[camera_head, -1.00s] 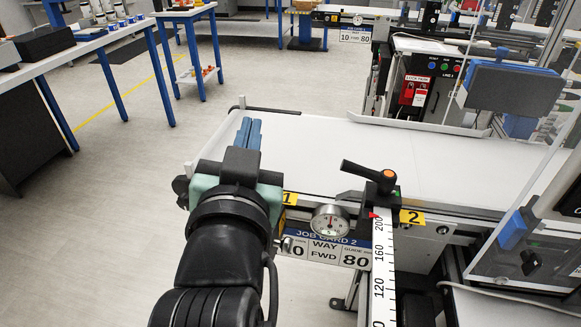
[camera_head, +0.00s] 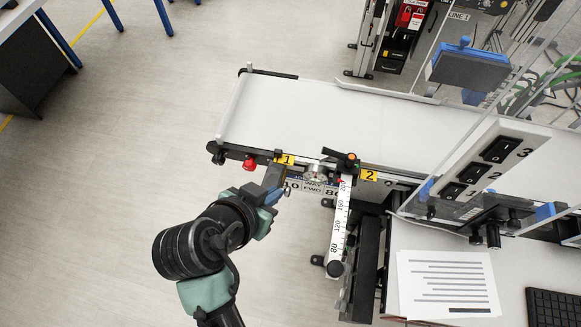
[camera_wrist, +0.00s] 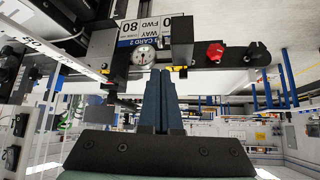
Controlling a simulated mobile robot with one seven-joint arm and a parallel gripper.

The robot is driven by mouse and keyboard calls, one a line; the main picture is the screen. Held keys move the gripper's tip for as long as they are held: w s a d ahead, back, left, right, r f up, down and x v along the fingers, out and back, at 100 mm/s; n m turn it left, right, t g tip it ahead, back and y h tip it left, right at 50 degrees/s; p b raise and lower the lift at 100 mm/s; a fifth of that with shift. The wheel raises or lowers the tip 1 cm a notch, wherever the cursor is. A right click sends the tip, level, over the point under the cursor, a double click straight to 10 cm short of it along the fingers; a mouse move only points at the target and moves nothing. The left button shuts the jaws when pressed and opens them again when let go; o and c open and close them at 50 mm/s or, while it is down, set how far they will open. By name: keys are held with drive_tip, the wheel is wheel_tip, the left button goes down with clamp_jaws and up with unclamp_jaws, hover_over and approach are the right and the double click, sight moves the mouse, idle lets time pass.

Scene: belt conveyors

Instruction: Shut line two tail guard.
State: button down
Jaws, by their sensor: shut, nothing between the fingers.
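The line two conveyor (camera_head: 330,115) has a white belt, with its tail end at the left in the head view. A pale bar (camera_head: 232,108) runs across that end, and a black bar (camera_head: 270,73) lies at its far corner. I cannot tell which part is the tail guard or whether it is shut. My gripper (camera_head: 276,174) is shut and empty, in front of the near side rail by the yellow 1 label (camera_head: 285,159). In the wrist view the closed blue fingers (camera_wrist: 160,95) point toward the job card (camera_wrist: 143,30) and dial gauge (camera_wrist: 144,56).
A red knob (camera_head: 249,164) and a black knob (camera_head: 219,157) sit on the near rail left of my gripper. A scale (camera_head: 339,222) with a clamp handle (camera_head: 345,158) stands to the right. A switch box (camera_head: 485,160) is farther right.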

sight(289, 188)
drive_tip(key=p+x, duration=0.1)
drive_tip(key=x, duration=0.9)
drive_tip(key=shift+s+f, duration=0.1)
idle(0.3)
drive_tip(key=shift+s+a+m, duration=0.1)
drive_tip(key=shift+m, duration=0.2)
